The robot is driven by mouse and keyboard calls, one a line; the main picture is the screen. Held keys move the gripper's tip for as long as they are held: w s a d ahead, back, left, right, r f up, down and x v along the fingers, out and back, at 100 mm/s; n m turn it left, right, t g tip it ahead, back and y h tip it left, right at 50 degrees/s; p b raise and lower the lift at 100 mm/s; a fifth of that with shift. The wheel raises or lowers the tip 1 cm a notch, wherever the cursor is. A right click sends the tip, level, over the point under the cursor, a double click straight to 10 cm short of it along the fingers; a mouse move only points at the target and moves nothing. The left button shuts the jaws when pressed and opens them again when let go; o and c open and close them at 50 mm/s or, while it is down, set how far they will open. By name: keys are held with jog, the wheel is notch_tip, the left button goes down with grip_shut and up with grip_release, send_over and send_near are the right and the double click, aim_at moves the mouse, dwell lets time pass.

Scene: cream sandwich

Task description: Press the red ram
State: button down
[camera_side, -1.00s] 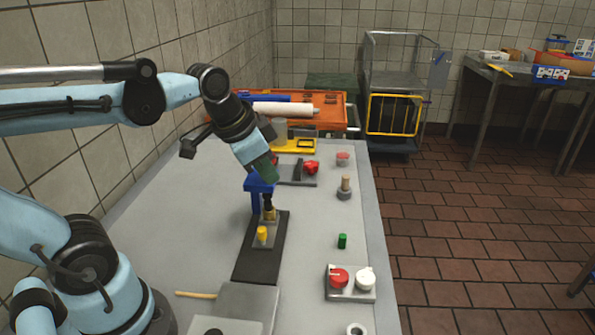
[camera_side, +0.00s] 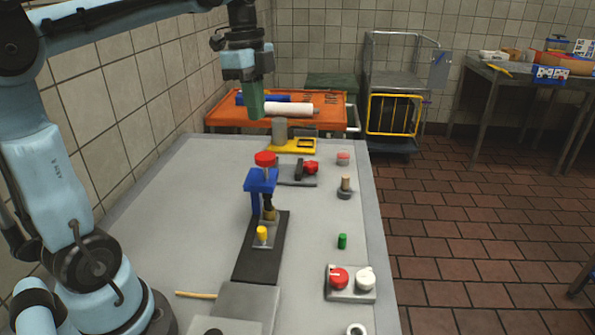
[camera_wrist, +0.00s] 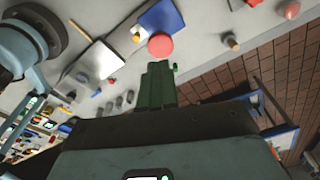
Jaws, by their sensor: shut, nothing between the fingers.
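The red ram (camera_side: 265,159) is a round red cap standing on top of the blue press frame (camera_side: 262,181). In the wrist view the red ram (camera_wrist: 160,45) lies just beyond my fingertips, with the blue frame (camera_wrist: 163,20) behind it. My gripper (camera_side: 257,116) is shut and empty, pointing down and held high above the press, clear of the ram. Its green fingers (camera_wrist: 157,66) are together in the wrist view. Under the press a dark base plate (camera_side: 259,263) runs towards the camera, with a yellow peg (camera_side: 262,233) on it.
On the grey table (camera_side: 180,220) stand a green cylinder (camera_side: 342,241), a block with red and white knobs (camera_side: 350,296) and a grey peg with a wooden top (camera_side: 345,188). A yellow plate (camera_side: 290,146) lies behind the press. The table's left part is mostly clear.

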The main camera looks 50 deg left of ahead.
aim_at(263, 155)
jog(key=shift+f, duration=0.1)
jog(key=shift+w+d+f, duration=0.1)
jog(key=shift+d+f, duration=0.1)
jog(key=shift+f, duration=1.5)
jog(key=shift+w+d+f, duration=0.1)
jog(key=shift+d+f, duration=0.05)
jog(key=shift+f, duration=1.55)
